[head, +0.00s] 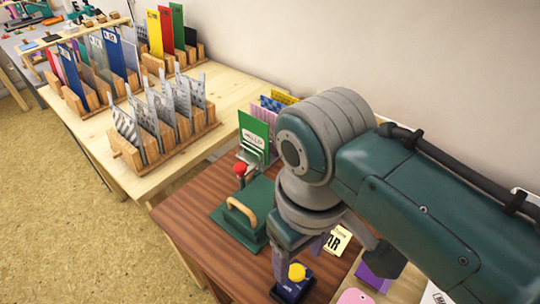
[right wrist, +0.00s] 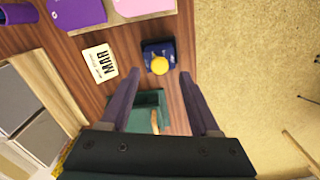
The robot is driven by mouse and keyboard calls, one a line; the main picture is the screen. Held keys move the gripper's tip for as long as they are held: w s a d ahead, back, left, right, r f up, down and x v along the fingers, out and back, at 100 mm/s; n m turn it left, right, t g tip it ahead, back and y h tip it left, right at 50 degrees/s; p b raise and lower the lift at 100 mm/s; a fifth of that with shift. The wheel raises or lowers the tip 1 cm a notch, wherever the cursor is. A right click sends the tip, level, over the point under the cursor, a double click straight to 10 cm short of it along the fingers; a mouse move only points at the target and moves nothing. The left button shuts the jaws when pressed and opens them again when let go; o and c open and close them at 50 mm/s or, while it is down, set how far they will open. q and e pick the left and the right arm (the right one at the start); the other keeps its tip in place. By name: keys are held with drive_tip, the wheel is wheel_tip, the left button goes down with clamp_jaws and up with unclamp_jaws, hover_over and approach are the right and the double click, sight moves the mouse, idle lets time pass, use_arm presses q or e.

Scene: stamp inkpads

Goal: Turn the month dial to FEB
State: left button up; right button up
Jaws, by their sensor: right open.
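The month dial is a yellow knob (head: 297,272) on a small dark blue block (head: 291,290) at the front of the brown table. The knob (right wrist: 159,66) and block (right wrist: 158,48) also show in the right wrist view. The lettering on the block is too small to read. My right gripper (right wrist: 160,76) is open and empty, with its fingertips to either side of the knob in that view. I cannot tell how far above the knob they are. In the head view my right arm covers part of the area behind the dial. My left gripper is not in view.
A white card (right wrist: 101,62) reading MAR lies beside the dial. A green press (head: 242,212) with a wooden handle and red knob stands nearby on the brown table (head: 190,225). Purple (head: 380,277) and pink (head: 355,297) pieces lie to the right. Card racks (head: 165,140) fill the pale table.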

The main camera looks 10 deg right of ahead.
sight(297, 271)
drive_tip(key=shift+f+b, duration=0.5)
drive_tip(key=shift+f, duration=1.25)
drive_tip(key=shift+c, duration=0.2)
clamp_jaws()
